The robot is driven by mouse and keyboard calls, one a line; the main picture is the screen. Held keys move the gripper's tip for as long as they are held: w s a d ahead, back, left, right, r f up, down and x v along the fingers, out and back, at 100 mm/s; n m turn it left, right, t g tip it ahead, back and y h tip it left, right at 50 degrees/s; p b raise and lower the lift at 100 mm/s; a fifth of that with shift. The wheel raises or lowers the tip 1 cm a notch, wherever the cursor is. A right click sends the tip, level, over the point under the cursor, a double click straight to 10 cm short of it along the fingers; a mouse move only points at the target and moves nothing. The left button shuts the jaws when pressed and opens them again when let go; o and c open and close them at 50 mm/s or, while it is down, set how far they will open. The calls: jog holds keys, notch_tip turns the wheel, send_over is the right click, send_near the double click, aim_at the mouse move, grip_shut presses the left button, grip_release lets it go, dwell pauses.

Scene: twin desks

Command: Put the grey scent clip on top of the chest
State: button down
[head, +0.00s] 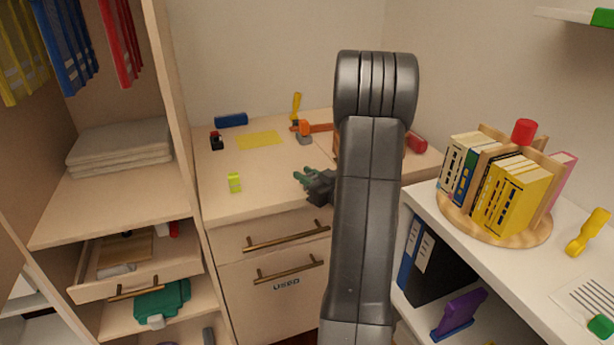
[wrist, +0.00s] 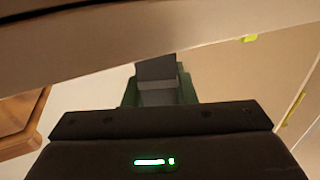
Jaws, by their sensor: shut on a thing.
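My gripper (head: 306,180) is above the front part of the chest top, right of centre. Its green fingers also show in the wrist view (wrist: 158,95), closed on a dark grey piece (wrist: 156,70) that I take to be the grey scent clip. In the head view the held piece is too small to make out. The chest (head: 270,200) is pale wood, with a broad top and drawers with brass handles below. I cannot tell whether the held piece touches the top.
On the chest top are a lime item (head: 234,182), a yellow sheet (head: 259,140), a blue roll (head: 231,120), a small red-black item (head: 216,141) and an orange tool (head: 312,127). Bare top lies between them. My arm hides the right part. A round book stand (head: 497,222) is at right.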

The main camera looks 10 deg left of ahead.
jog(key=shift+f, duration=0.15)
jog(key=c, duration=1.1)
grip_release()
jog(key=shift+s+d+b, duration=0.3)
jog(key=shift+s+d, duration=0.55)
jog(key=shift+s, duration=0.4)
jog(key=shift+s+d+b, duration=0.3)
jog(key=shift+s+d, duration=0.55)
jog(key=shift+s, duration=0.4)
jog(key=shift+s+d+b, duration=0.3)
jog(key=shift+s+d, duration=0.55)
jog(key=shift+s, duration=0.4)
jog(key=w+a, duration=0.1)
jog(key=w, duration=0.1)
jog(key=w+a+p, duration=0.1)
jog(key=w+a, duration=0.1)
jog(key=shift+w, duration=0.2)
jog(key=shift+s+d, duration=0.1)
